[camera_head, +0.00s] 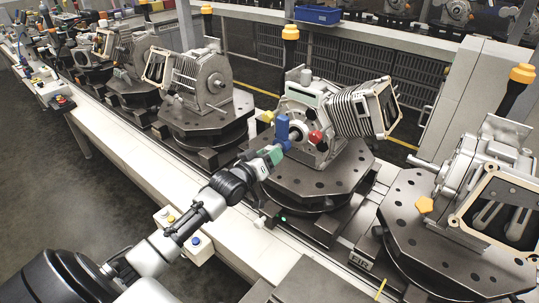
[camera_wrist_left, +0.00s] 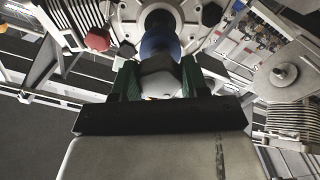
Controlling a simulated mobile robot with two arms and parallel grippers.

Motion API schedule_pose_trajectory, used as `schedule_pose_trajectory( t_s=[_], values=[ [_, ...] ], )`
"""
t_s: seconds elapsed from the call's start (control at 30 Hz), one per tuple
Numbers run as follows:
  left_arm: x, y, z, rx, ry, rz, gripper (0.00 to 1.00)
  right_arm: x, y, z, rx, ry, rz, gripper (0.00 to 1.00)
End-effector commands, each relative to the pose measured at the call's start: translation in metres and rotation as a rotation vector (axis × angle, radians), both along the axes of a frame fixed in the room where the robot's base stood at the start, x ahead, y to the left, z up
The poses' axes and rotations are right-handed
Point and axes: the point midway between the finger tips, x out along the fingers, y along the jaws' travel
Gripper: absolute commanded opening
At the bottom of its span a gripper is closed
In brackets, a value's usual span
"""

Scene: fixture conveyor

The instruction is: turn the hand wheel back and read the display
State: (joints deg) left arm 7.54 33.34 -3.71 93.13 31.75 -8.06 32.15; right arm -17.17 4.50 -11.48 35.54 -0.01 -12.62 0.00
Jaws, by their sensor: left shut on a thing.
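The gearbox unit (camera_head: 305,100) stands on a round dark fixture plate (camera_head: 318,178) at the middle of the head view. A blue part (camera_head: 283,127) and a red knob (camera_head: 315,137) show on its near side. My left gripper (camera_head: 277,152) reaches to the unit from the left. In the left wrist view its green fingers (camera_wrist_left: 160,82) are shut on a grey, rounded part (camera_wrist_left: 158,68) with a blue collar (camera_wrist_left: 159,40) behind it. I cannot tell whether this is the hand wheel. No readable display shows. My right gripper is out of view.
Similar units stand on fixtures along the conveyor, one to the left (camera_head: 200,80) and one to the right (camera_head: 490,195). A white button box (camera_head: 192,245) is fixed beside my left arm. A blue bin (camera_head: 317,14) sits on the back ledge.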

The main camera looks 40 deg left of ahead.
Motion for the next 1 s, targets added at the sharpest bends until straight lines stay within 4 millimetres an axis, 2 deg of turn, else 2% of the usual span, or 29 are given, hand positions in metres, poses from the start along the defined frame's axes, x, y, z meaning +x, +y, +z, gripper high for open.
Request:
schedule_pose_trajectory(
  t_s=[0.6,1.0],
  values=[
    [-0.0002,0.0012,-0.0022,0.565,-0.040,-0.001,0.21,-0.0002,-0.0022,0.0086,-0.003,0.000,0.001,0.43],
    [-0.0001,0.0021,-0.0022,0.787,-0.059,-0.001,0.21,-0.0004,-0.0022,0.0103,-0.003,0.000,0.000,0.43]
  ],
)
